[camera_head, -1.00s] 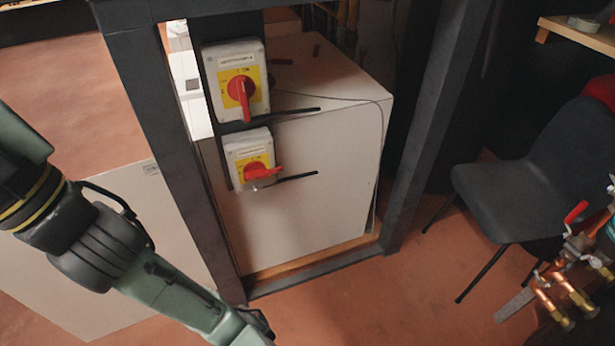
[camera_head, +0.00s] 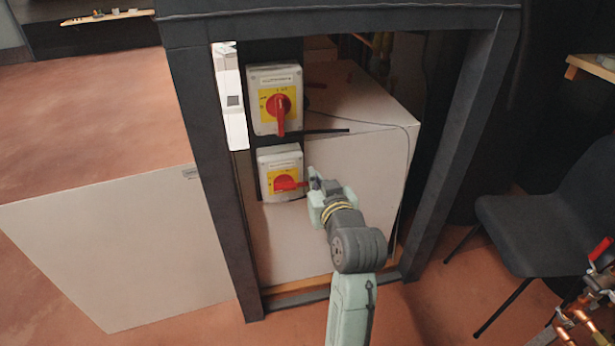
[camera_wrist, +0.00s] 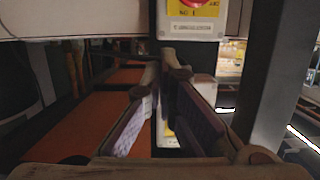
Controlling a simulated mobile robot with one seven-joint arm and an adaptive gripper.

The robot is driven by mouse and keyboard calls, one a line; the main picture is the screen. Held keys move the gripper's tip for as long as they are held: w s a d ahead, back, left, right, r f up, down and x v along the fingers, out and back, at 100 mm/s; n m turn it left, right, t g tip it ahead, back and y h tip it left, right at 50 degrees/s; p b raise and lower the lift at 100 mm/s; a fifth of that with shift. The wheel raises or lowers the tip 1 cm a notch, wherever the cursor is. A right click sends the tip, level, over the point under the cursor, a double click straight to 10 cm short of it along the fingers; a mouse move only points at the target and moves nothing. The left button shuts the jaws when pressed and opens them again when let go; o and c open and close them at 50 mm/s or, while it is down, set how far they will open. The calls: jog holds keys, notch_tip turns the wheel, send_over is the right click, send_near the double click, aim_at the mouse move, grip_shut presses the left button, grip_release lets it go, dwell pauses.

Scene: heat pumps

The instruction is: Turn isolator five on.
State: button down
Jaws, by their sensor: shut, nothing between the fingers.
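Two white isolator boxes with yellow plates and red handles are mounted one above the other on a dark post in the head view. The upper isolator (camera_head: 275,98) has its handle pointing down. The lower isolator (camera_head: 279,160) has its red handle (camera_head: 288,184) lying sideways, pointing right. Their labels are too small to read. My gripper (camera_head: 313,180) is just right of the lower handle; I cannot tell whether it touches. In the wrist view my gripper (camera_wrist: 163,75) is shut and empty. One isolator (camera_wrist: 192,27) appears upside down beyond the fingertips; its number is unclear.
A dark frame upright (camera_head: 205,180) stands left of the isolators and another (camera_head: 450,150) to the right. A large white box (camera_head: 350,160) is behind my arm. A dark chair (camera_head: 535,220) and copper pipework (camera_head: 580,315) are at the right.

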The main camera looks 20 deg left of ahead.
jog(key=shift+d+f, duration=0.2)
jog(key=shift+f, duration=0.1)
jog(key=p, duration=0.2)
send_over(291, 185)
jog(key=w+d, duration=0.1)
jog(key=d, duration=0.3)
notch_tip(291, 185, down, 2)
jog(key=shift+w+a+f, duration=0.1)
jog(key=shift+w+f, duration=0.05)
notch_tip(291, 185, down, 3)
jog(key=shift+r+p, duration=0.1)
jog(key=shift+p, duration=0.2)
jog(key=shift+f, duration=0.65)
